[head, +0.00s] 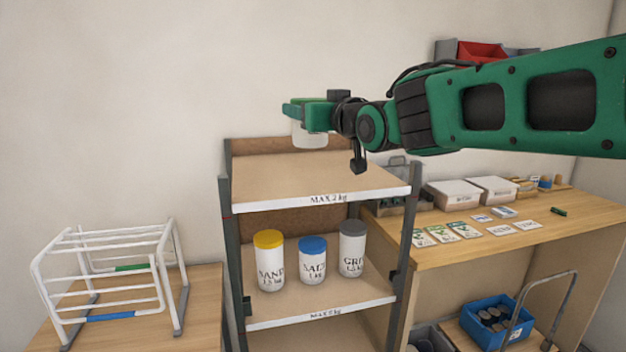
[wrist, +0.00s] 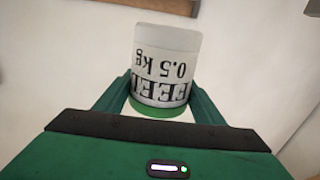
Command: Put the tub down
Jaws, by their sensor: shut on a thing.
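My gripper (head: 297,108) is shut on a white tub with a green lid (head: 309,134), held in the air above the top shelf (head: 318,178) of a rack. In the wrist view the tub (wrist: 166,55) sits between the two green fingers (wrist: 162,98). Its print reads "0.5 kg" and a word that seems to be "FEED", upside down in that view. In the head view my gripper hides most of the tub's upper part. The top shelf is bare, with "MAX 2 kg" on its front edge.
The lower shelf (head: 335,307) holds a yellow-lidded SAND tub (head: 269,265), a blue-lidded SALT tub (head: 312,262) and a grey-lidded GRIT tub (head: 351,252). A white wire rack (head: 105,275) stands on the left table. Packets and boxes lie on the right bench (head: 450,249).

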